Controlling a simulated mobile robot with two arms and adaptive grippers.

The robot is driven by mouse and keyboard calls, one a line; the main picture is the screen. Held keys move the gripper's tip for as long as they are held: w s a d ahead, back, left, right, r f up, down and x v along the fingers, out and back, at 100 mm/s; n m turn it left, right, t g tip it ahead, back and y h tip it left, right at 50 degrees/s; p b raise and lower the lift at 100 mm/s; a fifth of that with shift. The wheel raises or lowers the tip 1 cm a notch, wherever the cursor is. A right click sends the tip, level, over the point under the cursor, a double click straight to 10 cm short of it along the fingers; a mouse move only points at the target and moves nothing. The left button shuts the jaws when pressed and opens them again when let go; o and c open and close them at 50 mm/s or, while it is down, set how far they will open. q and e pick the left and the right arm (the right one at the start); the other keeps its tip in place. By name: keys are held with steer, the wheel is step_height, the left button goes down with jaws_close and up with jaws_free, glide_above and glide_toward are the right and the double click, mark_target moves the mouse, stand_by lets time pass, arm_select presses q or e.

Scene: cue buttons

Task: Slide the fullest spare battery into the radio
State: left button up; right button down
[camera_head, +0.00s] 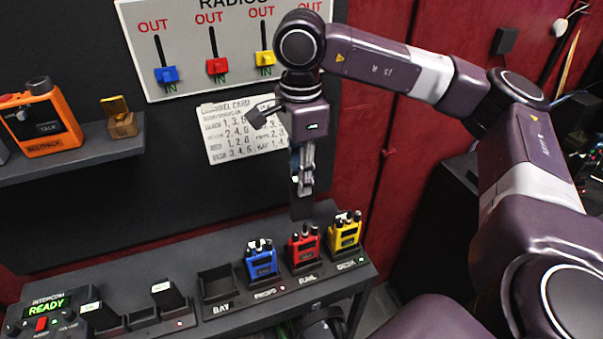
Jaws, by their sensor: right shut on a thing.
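My right gripper (302,185) points down in front of the dark wall, above the bench. It is shut on a dark block (301,208), which hangs clear of the bench; its face and any charge marking cannot be read. Two dark batteries with pale labels stand in the charger at the lower left, one on the left (98,313) and one on the right (167,294). Blue (261,260), red (303,246) and yellow (344,232) radios stand upright in a row. An orange beltpack (41,120) is on the left shelf. My left gripper is out of view.
An empty bay (217,287) lies between the charger and the blue radio. An intercom box (45,315) reading READY is at far left. A white radios board (185,80) with coloured sliders and a paper card (228,148) are on the wall. The shelf (95,152) juts out at left.

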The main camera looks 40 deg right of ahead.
mark_target(300, 210)
steer(key=shift+f+b, duration=1.5)
steer(key=shift+f, duration=1.35)
steer(key=shift+f+b, duration=0.9)
steer(key=shift+f, duration=0.05)
steer(key=shift+r, duration=0.25)
steer(key=shift+f+b, duration=0.75)
steer(key=shift+b, duration=0.2)
steer(key=shift+s+a+f+b, duration=0.2)
steer(key=shift+s+f+b, duration=0.2)
steer(key=shift+f+b, duration=0.2)
steer(key=c, duration=1.8)
jaws_free()
steer(key=shift+o, duration=0.7)
steer(key=shift+w+d, duration=0.1)
steer(key=shift+w, duration=0.2)
steer(key=shift+r, duration=0.1)
steer(key=shift+r, duration=0.1)
